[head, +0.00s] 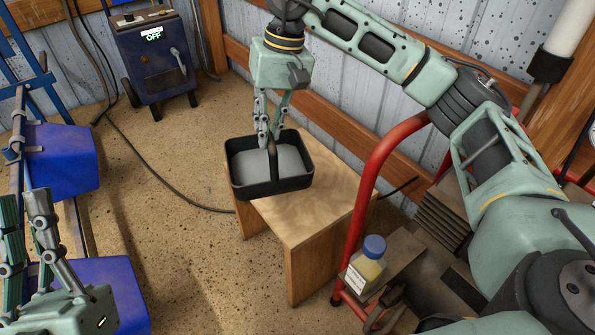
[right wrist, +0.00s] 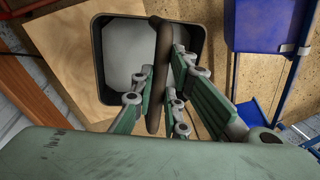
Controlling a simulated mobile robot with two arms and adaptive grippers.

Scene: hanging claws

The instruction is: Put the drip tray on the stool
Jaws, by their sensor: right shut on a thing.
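The drip tray (head: 268,187) is a black, shallow rectangular tray with a grey inside and a dark handle across its middle. My right gripper (head: 268,140) is shut on this handle from above. The right wrist view shows the fingers (right wrist: 158,92) around the handle, with the tray (right wrist: 122,60) beyond. The tray looks level over the back left part of the wooden stool (head: 320,205), overhanging its left edge in the head view. I cannot tell whether it touches the stool top (right wrist: 75,50). My left gripper (head: 22,205) is open and empty at the lower left.
Blue bins (head: 60,165) hang on a rack at the left. A blue welder-like machine (head: 153,55) stands by the wall. A cable crosses the floor. A red-framed cart (head: 375,170) holding a blue-capped bottle (head: 368,265) stands close right of the stool.

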